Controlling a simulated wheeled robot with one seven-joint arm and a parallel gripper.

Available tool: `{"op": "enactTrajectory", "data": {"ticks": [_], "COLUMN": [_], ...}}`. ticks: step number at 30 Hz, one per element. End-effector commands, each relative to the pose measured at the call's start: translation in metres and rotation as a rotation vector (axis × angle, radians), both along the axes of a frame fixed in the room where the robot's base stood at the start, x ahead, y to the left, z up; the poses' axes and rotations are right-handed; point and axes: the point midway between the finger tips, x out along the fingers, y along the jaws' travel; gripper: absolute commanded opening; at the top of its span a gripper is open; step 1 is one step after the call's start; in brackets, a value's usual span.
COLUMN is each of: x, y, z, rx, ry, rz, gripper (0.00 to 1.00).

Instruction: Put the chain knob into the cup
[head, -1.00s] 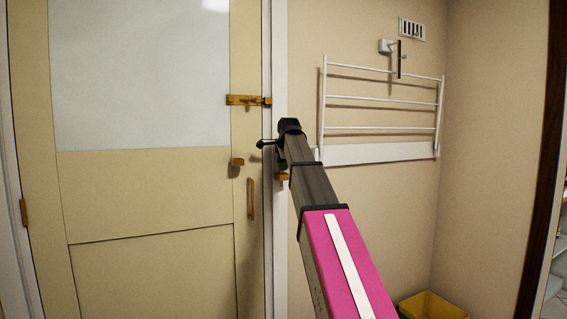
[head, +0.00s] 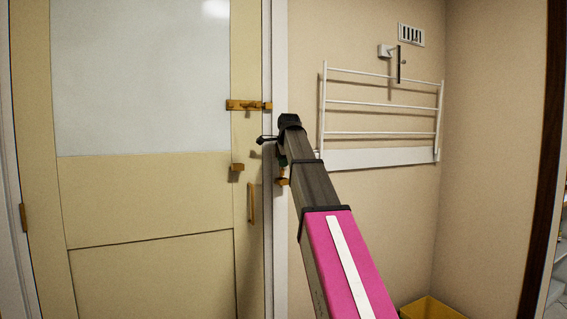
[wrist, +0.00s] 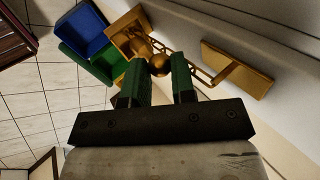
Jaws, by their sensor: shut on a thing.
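The chain knob (wrist: 160,65) is a small brass ball between the green fingertips of my gripper (wrist: 161,78) in the wrist view. My gripper is shut on it. Brass chain links run right from the knob to a flat brass plate (wrist: 238,68). What looks like the cup (wrist: 128,38), a squarish brass piece, shows just beyond and left of the knob. The knob appears apart from the cup, but their depth is hard to judge. In the head view, a brass piece, apparently the cup (head: 283,181), sits on the door frame below my gripper (head: 268,139); the knob is hidden there.
The cream door (head: 150,200) has a brass bolt (head: 248,105), a block-shaped brass fitting (head: 237,167) and a pull handle (head: 252,203). A white rack (head: 380,104) hangs on the wall at right. A yellow bin (head: 432,308) stands low at right.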

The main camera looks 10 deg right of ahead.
Motion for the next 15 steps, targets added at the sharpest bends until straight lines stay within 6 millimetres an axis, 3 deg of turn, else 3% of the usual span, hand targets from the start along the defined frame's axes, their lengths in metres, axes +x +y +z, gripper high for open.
{"op": "enactTrajectory", "data": {"ticks": [15], "x": [-0.0002], "y": [0.0010], "z": [0.0072], "rx": [0.000], "ry": [0.000], "rz": [0.000], "gripper": [0.00]}}
